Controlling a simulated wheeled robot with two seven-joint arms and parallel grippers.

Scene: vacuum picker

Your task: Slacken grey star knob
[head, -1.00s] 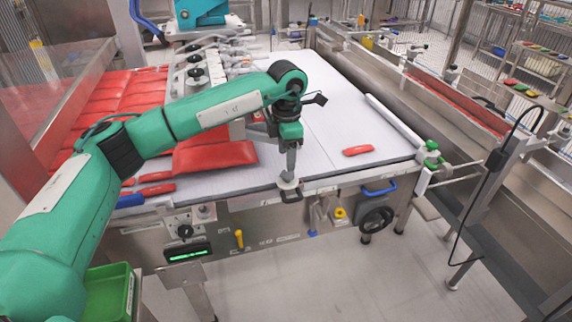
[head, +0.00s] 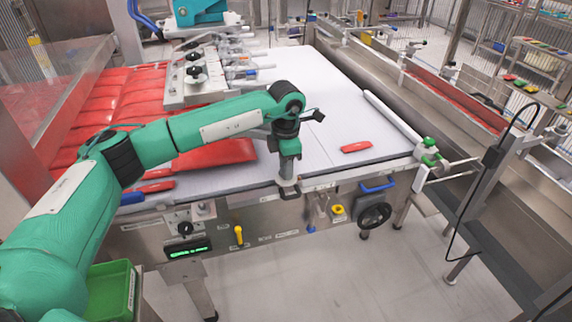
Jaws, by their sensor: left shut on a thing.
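The grey star knob (head: 289,187) sits at the front edge of the white conveyor table, near the middle of the head view. Only a small part of it shows below the fingers, so its star shape is mostly hidden. My left gripper (head: 288,179) points straight down over it and is shut on it. The green left arm reaches in from the left, above the table. My right gripper is not in view.
A dark bracket (head: 290,195) juts out just below the knob. A red pouch (head: 356,147) lies on the white table (head: 340,110) to the right. A blue handle (head: 378,187), a black handwheel (head: 374,216) and a yellow lever (head: 239,235) stand on the front side.

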